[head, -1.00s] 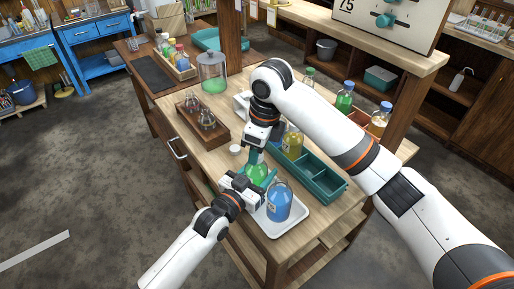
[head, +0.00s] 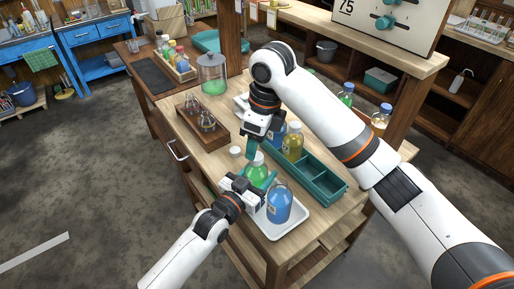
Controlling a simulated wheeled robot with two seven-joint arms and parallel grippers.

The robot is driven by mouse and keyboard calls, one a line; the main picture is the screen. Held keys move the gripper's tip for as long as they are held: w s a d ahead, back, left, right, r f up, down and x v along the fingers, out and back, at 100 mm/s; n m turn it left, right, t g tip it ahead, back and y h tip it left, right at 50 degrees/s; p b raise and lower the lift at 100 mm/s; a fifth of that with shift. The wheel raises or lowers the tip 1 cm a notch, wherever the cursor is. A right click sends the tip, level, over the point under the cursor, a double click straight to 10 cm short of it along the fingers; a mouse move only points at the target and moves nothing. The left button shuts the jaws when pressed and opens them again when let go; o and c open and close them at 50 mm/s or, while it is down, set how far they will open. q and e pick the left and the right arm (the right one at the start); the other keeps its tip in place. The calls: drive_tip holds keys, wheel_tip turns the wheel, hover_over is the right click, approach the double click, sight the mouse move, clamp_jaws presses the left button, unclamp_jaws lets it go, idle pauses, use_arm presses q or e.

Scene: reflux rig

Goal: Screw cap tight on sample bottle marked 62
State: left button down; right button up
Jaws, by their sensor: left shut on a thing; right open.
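My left gripper (head: 247,183) is shut on a green bottle (head: 257,174), which stands upright at the white tray. A pale top, perhaps a cap, shows on its neck; I cannot tell how tight it sits. My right gripper (head: 251,150) is open just above and left of that top, its teal fingers pointing down. A blue bottle (head: 279,205) with a label stands on the white tray (head: 298,224) in front. A small white cap-like disc (head: 235,152) lies on the table to the left. The numbers on the bottle labels are too small to read.
A teal divided rack (head: 318,184) holds a yellow bottle (head: 292,146) and a blue bottle (head: 278,131); its near compartments are empty. A wooden flask rack (head: 202,126) and a lidded jar (head: 212,77) stand farther back. The wooden table's left edge strip is clear.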

drive_tip(key=shift+r, duration=0.5)
drive_tip(key=shift+c, duration=0.4)
